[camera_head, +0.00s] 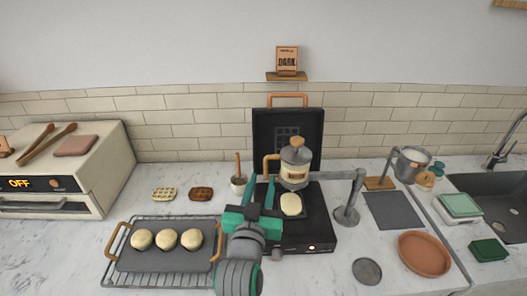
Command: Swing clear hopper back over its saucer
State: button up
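A clear, greyish hopper (411,163) is held up at the back right, beside a thin upright on a wooden block. How it is joined to its support is too small to tell. A small grey saucer (367,271) lies on the front counter, well to the front left of the hopper. A larger terracotta saucer (425,254) lies nearer below the hopper, but not under it. Which saucer belongs to the hopper cannot be told. My gripper (262,190) is left of both, by the black appliance. Its teal fingers are apart, with nothing seen between them.
A grey post (351,196) stands between my gripper and the hopper. A dark mat (393,210) lies before the hopper. A tray of buns (165,260) is left; a sink (498,200) is right.

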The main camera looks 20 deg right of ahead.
aim_at(267, 159)
jog(key=x, duration=1.1)
jog(key=shift+c, duration=0.2)
jog(key=shift+a, duration=0.1)
grip_shut()
